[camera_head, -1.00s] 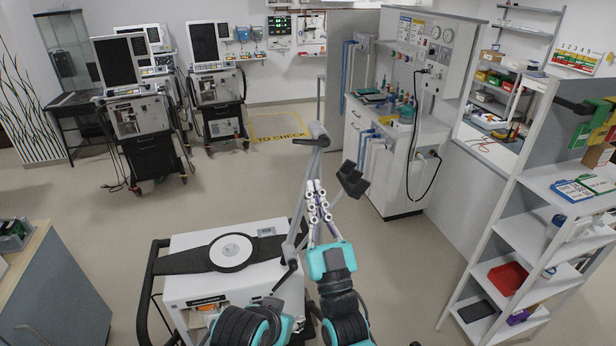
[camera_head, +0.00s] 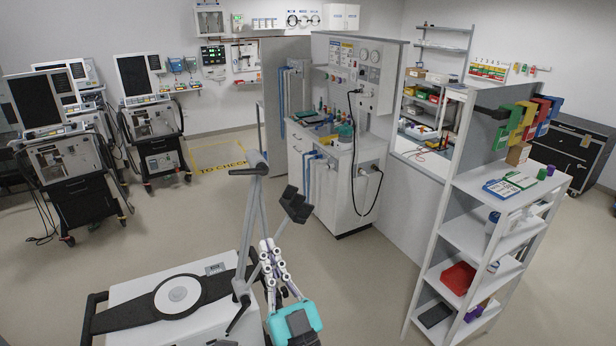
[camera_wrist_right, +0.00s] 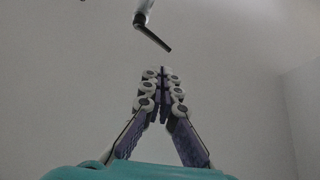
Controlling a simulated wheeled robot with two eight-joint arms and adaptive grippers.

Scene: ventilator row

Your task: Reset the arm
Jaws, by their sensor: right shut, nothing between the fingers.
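A grey jointed arm (camera_head: 248,225) rises from the white cart (camera_head: 130,290). Its upper joint is at the top, with a thin bar reaching left and a dark padded end (camera_head: 295,205) on the right. My right gripper (camera_head: 270,246), teal with pale finger joints, is just right of the grey arm in the head view. Its fingers are shut with nothing between them. In the right wrist view the fingertips (camera_wrist_right: 160,74) meet below a pale rod with a black bent lever (camera_wrist_right: 152,33), with a gap between. Whether the gripper touches the grey arm cannot be told. My left gripper is not in view.
A white shelf rack (camera_head: 470,235) stands at right, a workstation cabinet (camera_head: 340,190) behind. Ventilators on carts (camera_head: 65,160) stand at left. The floor between is clear.

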